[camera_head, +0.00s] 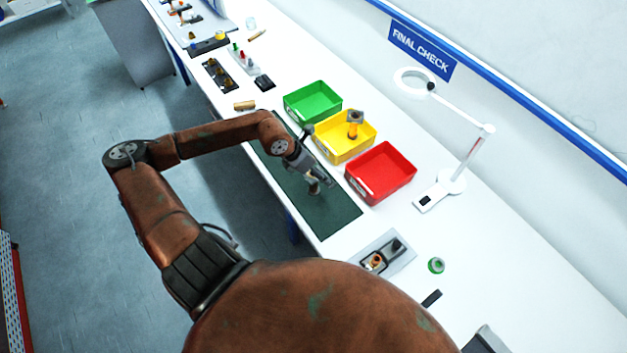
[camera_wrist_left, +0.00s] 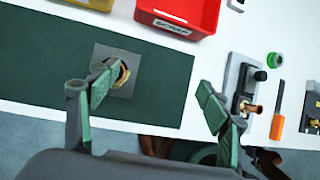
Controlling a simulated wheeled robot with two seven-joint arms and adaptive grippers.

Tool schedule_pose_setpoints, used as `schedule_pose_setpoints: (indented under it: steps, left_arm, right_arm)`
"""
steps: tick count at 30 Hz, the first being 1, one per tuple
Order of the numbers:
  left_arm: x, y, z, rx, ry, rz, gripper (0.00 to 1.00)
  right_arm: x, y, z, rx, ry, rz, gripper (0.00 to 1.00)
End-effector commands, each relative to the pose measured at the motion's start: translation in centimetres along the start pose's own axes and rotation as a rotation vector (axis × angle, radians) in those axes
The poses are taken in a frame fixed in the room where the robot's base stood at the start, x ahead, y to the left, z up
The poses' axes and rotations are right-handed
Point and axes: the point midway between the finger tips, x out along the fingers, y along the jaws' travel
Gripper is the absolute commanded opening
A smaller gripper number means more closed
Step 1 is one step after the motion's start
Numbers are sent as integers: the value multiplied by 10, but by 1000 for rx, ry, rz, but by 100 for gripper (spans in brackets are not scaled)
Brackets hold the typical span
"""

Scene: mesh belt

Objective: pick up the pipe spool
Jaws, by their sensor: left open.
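A pipe spool, a small piece with a brass-coloured and grey round end, stands on a grey square on the dark green mat (camera_head: 338,216). In the left wrist view the spool (camera_wrist_left: 124,74) shows beside one finger, which hides part of it. In the head view the spool (camera_head: 313,187) is small beneath my gripper. My left gripper (camera_head: 322,182) is open above the mat, its fingers spread wide in the left wrist view (camera_wrist_left: 158,80). The spool is nearer the left finger there; I cannot tell whether they touch. My right gripper is not in view.
Green (camera_head: 312,103), yellow (camera_head: 331,149) and red (camera_head: 381,175) bins line the mat's far side. An orange and grey piece (camera_head: 354,124) stands in the yellow bin. A magnifier lamp (camera_head: 452,184), a fixture tray (camera_head: 398,262) and a green ring (camera_head: 436,265) are to the right.

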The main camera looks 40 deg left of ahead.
Motion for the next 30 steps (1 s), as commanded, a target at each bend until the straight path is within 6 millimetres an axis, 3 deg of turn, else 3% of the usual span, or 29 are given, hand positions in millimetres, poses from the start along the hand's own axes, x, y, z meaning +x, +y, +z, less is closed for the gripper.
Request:
schedule_pose_setpoints:
  steps: [1, 3, 6, 24, 30]
  left_arm:
    - [-6, 21, -6, 26, 43, 64, 71]
    - [-11, 41, -13, 46, 85, 123, 71]
    - [-10, 54, -18, 54, 112, 157, 71]
    - [57, 65, -24, 54, 113, 157, 71]
    - [62, 66, -26, 55, 114, 158, 71]
  right_arm:
    - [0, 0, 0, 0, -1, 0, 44]
    - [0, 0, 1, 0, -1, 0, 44]
    - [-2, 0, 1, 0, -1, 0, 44]
    - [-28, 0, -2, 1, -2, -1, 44]
    - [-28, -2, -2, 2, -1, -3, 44]
